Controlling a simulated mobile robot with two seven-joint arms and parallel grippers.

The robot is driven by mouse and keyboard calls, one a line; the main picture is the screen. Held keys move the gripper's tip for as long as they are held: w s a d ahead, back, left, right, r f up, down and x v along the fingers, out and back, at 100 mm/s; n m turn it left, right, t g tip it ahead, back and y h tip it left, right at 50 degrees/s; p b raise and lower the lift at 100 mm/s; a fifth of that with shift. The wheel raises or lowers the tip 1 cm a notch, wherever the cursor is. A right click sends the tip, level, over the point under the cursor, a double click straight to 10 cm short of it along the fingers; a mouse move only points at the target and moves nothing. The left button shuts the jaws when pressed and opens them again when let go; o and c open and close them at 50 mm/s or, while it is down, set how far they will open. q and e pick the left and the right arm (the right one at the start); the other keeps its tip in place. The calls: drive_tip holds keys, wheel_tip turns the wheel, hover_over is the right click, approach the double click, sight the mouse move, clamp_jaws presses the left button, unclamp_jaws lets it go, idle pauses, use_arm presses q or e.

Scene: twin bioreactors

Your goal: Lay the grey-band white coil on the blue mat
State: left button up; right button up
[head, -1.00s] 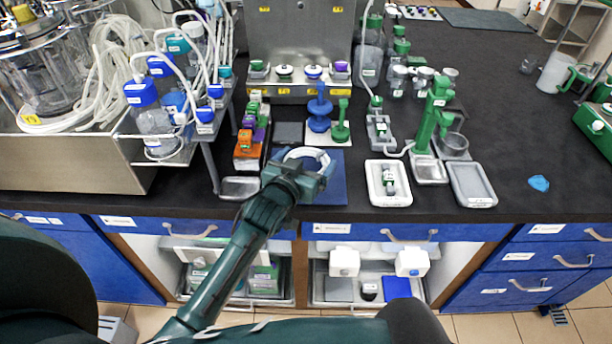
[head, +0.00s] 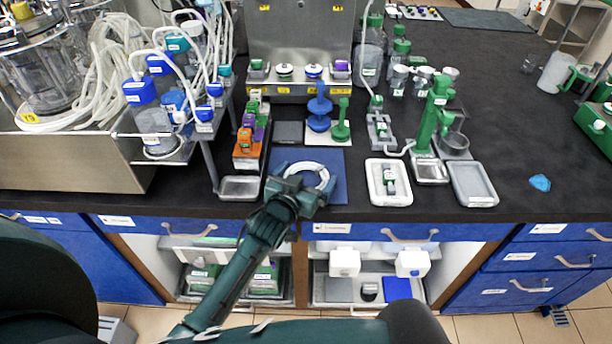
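The white coil (head: 325,172) is a pale ring over the blue mat (head: 335,158), at the front edge of the bench. My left gripper (head: 301,188) is at the coil's near side and appears shut on it; the gripper hides that side of the ring. No grey band can be made out. I cannot tell whether the coil touches the mat or is just above it. My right gripper is not in view.
A metal tray (head: 240,187) and an orange-ended rack (head: 247,150) stand left of the mat. A blue stand (head: 319,112) and a green stand (head: 341,128) are behind it. A white tray (head: 375,190) is to the right.

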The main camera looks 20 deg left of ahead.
use_arm(q)
drive_tip(key=shift+r, duration=0.2)
drive_tip(key=v, duration=1.2)
drive_tip(key=s+d+f+m+g+h, duration=0.2)
drive_tip(key=s+f+g, duration=0.3)
drive_tip(key=s+f, duration=0.5)
drive_tip(key=s+d, duration=0.1)
drive_tip(key=s, duration=0.3)
drive_tip(key=shift+d+f, duration=0.2)
drive_tip(key=shift+f, duration=0.15)
